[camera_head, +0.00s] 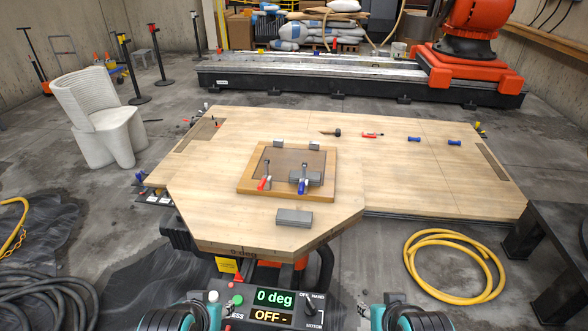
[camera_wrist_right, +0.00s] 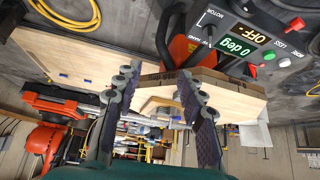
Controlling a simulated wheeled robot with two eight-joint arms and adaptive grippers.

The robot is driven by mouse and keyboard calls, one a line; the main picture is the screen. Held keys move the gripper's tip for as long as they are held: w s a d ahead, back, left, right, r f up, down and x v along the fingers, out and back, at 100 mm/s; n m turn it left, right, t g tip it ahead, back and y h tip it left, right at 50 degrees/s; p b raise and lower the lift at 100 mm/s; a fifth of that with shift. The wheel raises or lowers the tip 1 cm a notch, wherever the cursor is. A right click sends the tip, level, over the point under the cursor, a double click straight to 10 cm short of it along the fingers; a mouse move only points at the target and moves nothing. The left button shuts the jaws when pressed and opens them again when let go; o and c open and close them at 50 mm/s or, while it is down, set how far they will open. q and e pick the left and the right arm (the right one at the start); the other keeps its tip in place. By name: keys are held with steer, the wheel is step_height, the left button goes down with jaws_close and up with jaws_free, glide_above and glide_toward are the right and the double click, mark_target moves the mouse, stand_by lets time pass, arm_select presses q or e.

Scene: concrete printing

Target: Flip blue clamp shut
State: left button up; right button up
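The blue clamp (camera_head: 302,187) is at the front right part of a wooden frame (camera_head: 245,185) on the table. Its blue handle points toward me and its dark arm stands up behind it. I cannot tell whether it is locked. A grey block lies close beside it. A red-handled clamp (camera_head: 264,183) stands to its left. My left gripper (camera_head: 190,315) is at the bottom edge, mostly cut off. My right gripper (camera_head: 400,316) is also at the bottom edge, well short of the clamp. In the right wrist view its fingers (camera_wrist_right: 160,100) are apart with nothing between them.
The wooden table (camera_head: 430,180) carries a loose grey block (camera_head: 294,217) in front of the frame and small tools behind. A control panel (camera_head: 270,307) stands between my grippers. A yellow hose (camera_head: 452,232) lies right; a white chair (camera_head: 98,120) stands left.

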arm_select(q)
steer(key=shift+s+a, duration=0.15)
steer(key=shift+a, duration=0.15)
arm_select(e)
steer(key=shift+w+a, duration=0.15)
steer(key=shift+a, duration=0.15)
steer(key=shift+c, duration=0.3)
